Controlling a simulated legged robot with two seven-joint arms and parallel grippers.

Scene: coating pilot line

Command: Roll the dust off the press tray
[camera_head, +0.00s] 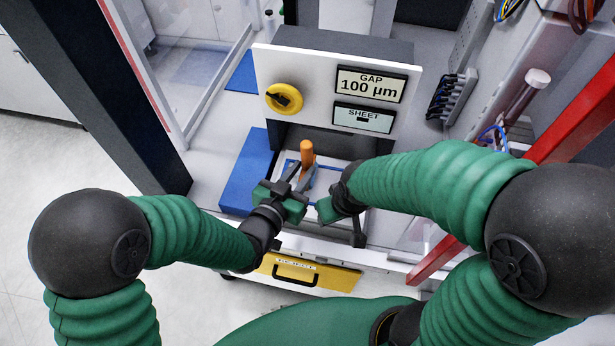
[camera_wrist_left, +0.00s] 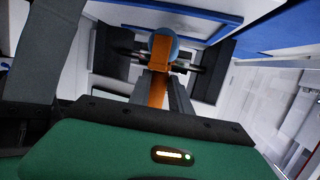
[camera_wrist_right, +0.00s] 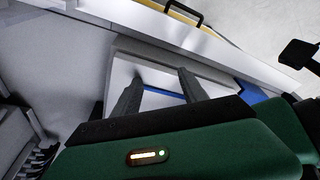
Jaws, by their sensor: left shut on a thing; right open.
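A roller with an orange handle (camera_head: 307,158) stands up out of my left gripper (camera_head: 300,182) in the head view. The left gripper is shut on it; the left wrist view shows the orange handle (camera_wrist_left: 157,88) between the fingers and a blue roller end (camera_wrist_left: 163,46) beyond. The press tray (camera_head: 328,178), pale with a blue edge, lies beneath in the press opening, partly hidden by both grippers. I cannot tell whether the roller touches it. My right gripper (camera_wrist_right: 160,88) is open and empty over a pale tray edge with a blue strip. Dust is too small to see.
The press front has a yellow knob (camera_head: 284,98), a "GAP 100 µm" display (camera_head: 370,85) and a "SHEET" display (camera_head: 363,118). A blue pad (camera_head: 245,180) lies left of the tray. A yellow drawer (camera_head: 335,278) sits below. A red post (camera_head: 575,120) stands at right.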

